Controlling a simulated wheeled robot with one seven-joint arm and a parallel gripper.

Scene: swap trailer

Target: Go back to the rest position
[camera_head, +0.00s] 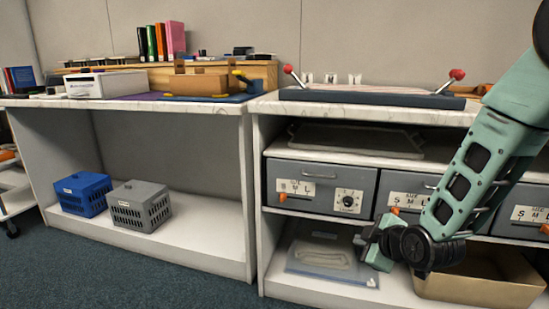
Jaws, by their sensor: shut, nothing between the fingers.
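My green arm reaches in from the right edge of the head view and hangs down in front of the right-hand bench. My gripper (371,250) is low, at the height of the bench's bottom shelf. It is shut and holds nothing. It shows in front of the lower shelf opening, between a clear flat box (325,262) and a tan bin (480,288). I cannot tell its exact distance from either. The wrist and forearm hide part of the drawers and the bin's left end.
Grey drawers (318,188) with knobs and orange levers line the right bench. A blue crate (82,194) and grey crate (140,207) stand on the left bench's lower shelf. A red-knobbed press (372,98) and white box (105,84) are on top. Carpet is clear at lower left.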

